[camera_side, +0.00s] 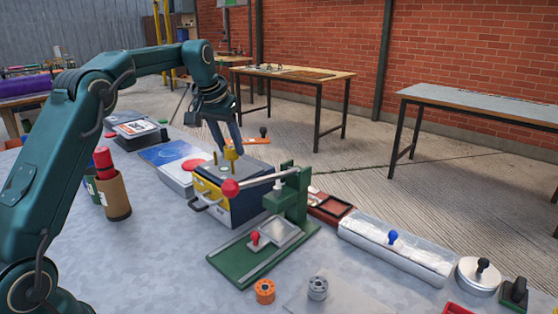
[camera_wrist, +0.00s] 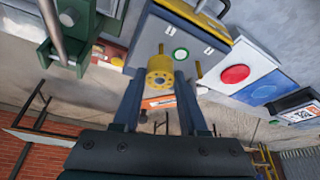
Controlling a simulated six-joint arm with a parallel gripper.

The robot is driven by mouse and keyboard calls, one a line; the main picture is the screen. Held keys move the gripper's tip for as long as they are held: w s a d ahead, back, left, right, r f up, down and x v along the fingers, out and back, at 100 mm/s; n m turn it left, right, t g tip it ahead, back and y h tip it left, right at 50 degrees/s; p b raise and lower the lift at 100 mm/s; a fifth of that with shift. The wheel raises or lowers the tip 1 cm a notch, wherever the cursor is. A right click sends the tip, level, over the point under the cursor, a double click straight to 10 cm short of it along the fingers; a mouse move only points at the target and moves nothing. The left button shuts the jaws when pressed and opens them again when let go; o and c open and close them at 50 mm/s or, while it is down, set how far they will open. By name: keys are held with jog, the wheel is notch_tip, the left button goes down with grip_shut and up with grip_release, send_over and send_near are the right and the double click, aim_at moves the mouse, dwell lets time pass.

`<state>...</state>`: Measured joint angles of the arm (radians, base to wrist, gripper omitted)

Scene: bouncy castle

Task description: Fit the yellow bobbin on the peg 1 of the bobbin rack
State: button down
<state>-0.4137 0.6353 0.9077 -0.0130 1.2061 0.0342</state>
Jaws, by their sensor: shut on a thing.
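The yellow bobbin (camera_side: 232,154) is between the fingertips of my gripper (camera_side: 227,146), which is shut on it. In the wrist view the bobbin (camera_wrist: 161,74) shows its round face with a centre hole, between the two fingers (camera_wrist: 160,85). The bobbin rack (camera_side: 234,201) is a blue and yellow box with a grey top, below my gripper. One thin yellow peg (camera_wrist: 199,70) stands right of the bobbin in the wrist view, and another (camera_wrist: 160,48) shows just beyond it. I cannot tell whether the bobbin is over a peg or above it. No peg numbers are readable.
A green press (camera_side: 290,200) with a red-knobbed lever stands close to the rack's right. An orange bobbin (camera_side: 265,291) and a grey bobbin (camera_side: 317,288) are on the table's front. A long tray (camera_side: 395,250) lies right.

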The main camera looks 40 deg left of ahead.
jog(key=shift+f, duration=2)
dwell(2.4)
grip_release()
dwell(0.4)
dwell(0.4)
